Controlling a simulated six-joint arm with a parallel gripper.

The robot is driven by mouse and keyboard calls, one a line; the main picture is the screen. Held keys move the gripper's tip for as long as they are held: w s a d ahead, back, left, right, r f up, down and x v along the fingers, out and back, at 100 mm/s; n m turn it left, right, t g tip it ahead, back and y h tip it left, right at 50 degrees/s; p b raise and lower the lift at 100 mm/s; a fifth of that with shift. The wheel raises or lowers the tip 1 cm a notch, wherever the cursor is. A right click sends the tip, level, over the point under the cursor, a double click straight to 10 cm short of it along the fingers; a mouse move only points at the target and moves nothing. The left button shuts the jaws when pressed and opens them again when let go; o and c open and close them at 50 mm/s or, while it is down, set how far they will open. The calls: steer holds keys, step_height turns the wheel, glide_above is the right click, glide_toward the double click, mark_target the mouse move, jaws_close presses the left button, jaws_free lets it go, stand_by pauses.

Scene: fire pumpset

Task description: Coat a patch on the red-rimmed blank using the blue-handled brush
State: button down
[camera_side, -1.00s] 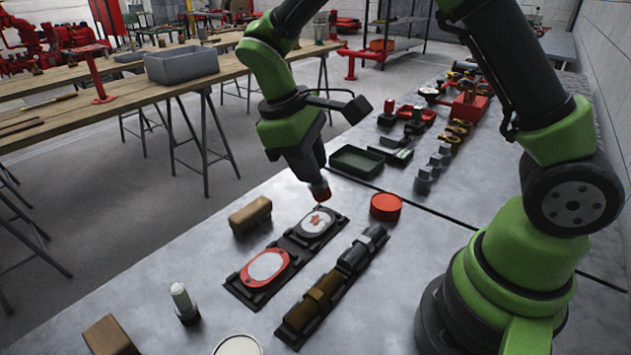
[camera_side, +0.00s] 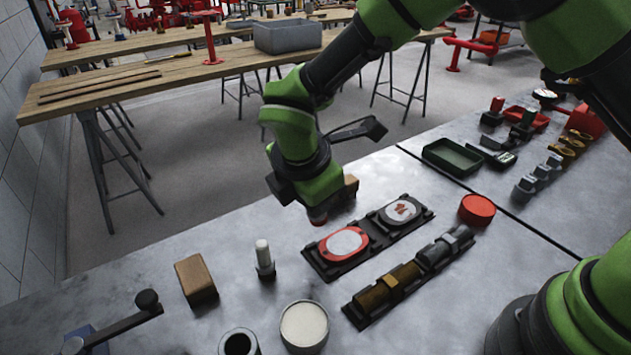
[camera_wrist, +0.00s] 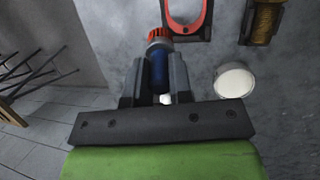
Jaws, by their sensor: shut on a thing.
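The red-rimmed blank (camera_side: 343,243) has a plain white face and lies in the nearer-left bay of a black tray (camera_side: 331,271). Its red rim (camera_wrist: 187,27) shows at the top of the wrist view. A dark-rimmed blank (camera_side: 400,211) with a red mark on white sits in the tray's other bay. My gripper (camera_side: 312,203) is shut on the blue-handled brush (camera_wrist: 160,70). The brush's red tip (camera_wrist: 158,37) points down, beside the red-rimmed blank's far-left side. Whether the tip touches anything cannot be told. The handle is hidden in the side view.
A red round tub (camera_side: 477,210) stands right of the tray. A strip with brown and grey cylinders (camera_side: 403,280) lies in front. A white-topped post (camera_side: 264,258), a brown block (camera_side: 195,279) and a pale round dish (camera_side: 304,325) are left. A green tray (camera_side: 452,157) is behind.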

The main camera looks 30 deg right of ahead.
mark_target(312, 222)
steer(key=shift+f, duration=2)
steer(key=shift+d+f, duration=0.3)
steer(key=shift+f, duration=0.1)
steer(key=shift+d+f, duration=0.1)
steer(key=shift+d, duration=3.85)
steer(key=shift+a, duration=4.35)
steer(key=shift+w+d, duration=0.3)
steer(key=shift+d, duration=4.05)
steer(key=shift+a, duration=3.9)
steer(key=shift+w+v, duration=0.1)
steer(key=shift+v, duration=0.5)
steer(key=shift+w+v, duration=0.15)
steer(key=shift+v, duration=0.5)
steer(key=shift+r, duration=2.95)
steer(key=shift+s, duration=0.2)
